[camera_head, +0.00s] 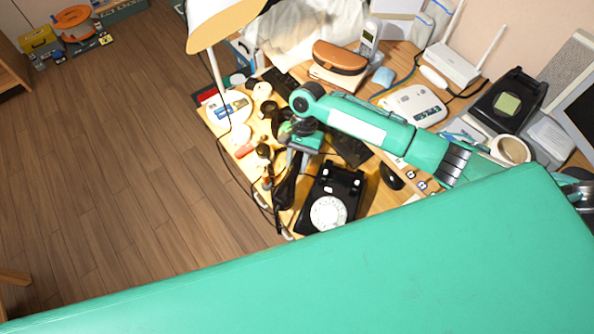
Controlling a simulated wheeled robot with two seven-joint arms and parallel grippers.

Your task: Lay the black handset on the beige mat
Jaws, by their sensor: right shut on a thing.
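The black handset (288,186) is a long dark shape, steeply tilted, just left of the black dial phone (331,198) with its white dial. My right gripper (299,150) is over the desk at the handset's upper end and is shut on it. The fingertips are small and partly hidden by the wrist. Whether the handset's lower end touches the desk I cannot tell. I cannot clearly pick out the beige mat from the light wood desk. My left gripper is not in view.
Small bottles and jars crowd the desk (377,205) left of the gripper, beside a lamp (222,20). A black mouse (391,176) lies right of the phone. A beige desk phone (413,104), router (452,64) and mug (510,150) stand farther right.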

